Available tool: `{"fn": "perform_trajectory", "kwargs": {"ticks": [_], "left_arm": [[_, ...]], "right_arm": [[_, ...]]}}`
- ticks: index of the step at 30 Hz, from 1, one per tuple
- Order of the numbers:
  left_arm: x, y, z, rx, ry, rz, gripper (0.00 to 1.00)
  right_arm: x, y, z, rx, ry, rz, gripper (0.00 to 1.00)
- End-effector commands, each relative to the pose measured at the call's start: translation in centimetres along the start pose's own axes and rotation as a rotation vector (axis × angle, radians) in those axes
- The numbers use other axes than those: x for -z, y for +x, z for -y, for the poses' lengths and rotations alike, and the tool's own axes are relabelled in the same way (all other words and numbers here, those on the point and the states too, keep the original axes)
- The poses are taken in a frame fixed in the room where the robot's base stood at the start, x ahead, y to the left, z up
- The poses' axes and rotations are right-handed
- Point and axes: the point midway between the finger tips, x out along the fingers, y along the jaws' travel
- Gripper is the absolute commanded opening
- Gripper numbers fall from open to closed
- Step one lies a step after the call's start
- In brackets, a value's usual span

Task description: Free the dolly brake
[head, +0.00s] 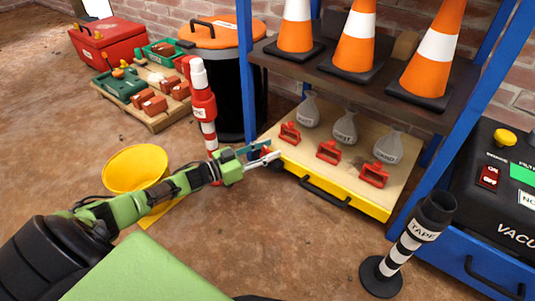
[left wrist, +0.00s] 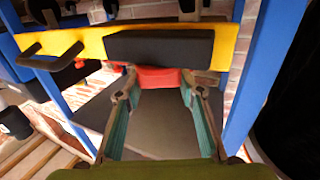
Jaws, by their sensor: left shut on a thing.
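A low tan platform with a yellow front edge (head: 352,198) sits under the shelf, with a black handle (head: 325,193) on its front. Its yellow edge (left wrist: 88,42) also shows in the left wrist view, with a black block (left wrist: 160,48) on it. A red piece (left wrist: 158,79), which looks like the brake lever, sits just below that block. My left gripper (head: 273,154) is at the platform's left front corner. In the left wrist view its fingertips (left wrist: 159,87) are on either side of the red piece, shut on it. My right gripper is not in view.
Grey weights (head: 345,127) and red clamps (head: 328,152) stand on the platform. A blue post (head: 426,165) and a striped tape stand (head: 408,244) are to the right.

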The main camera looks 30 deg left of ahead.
Motion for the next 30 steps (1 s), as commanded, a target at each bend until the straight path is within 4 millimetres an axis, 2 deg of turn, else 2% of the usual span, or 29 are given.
{"fn": "perform_trajectory", "kwargs": {"ticks": [9, 23, 24, 25, 26, 30], "left_arm": [[-0.08, 0.03, 0.08, -0.111, 0.001, 0.001, 0.14], [-0.05, 0.01, 0.01, -0.127, 0.001, 0.001, 0.14], [-0.05, 0.01, 0.01, -0.126, 0.001, 0.001, 0.40], [-0.05, 0.01, 0.00, -0.126, 0.001, 0.001, 0.48], [-0.04, 0.01, 0.00, -0.126, 0.001, 0.001, 0.53], [-0.03, 0.02, -0.01, -0.127, 0.000, 0.000, 0.53]], "right_arm": [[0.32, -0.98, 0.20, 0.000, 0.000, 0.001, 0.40], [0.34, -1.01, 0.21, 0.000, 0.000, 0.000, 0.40], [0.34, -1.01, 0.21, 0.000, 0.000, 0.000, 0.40], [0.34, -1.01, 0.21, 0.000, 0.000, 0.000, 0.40], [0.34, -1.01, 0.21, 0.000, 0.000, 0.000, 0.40], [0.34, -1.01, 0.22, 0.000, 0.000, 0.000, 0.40]]}}
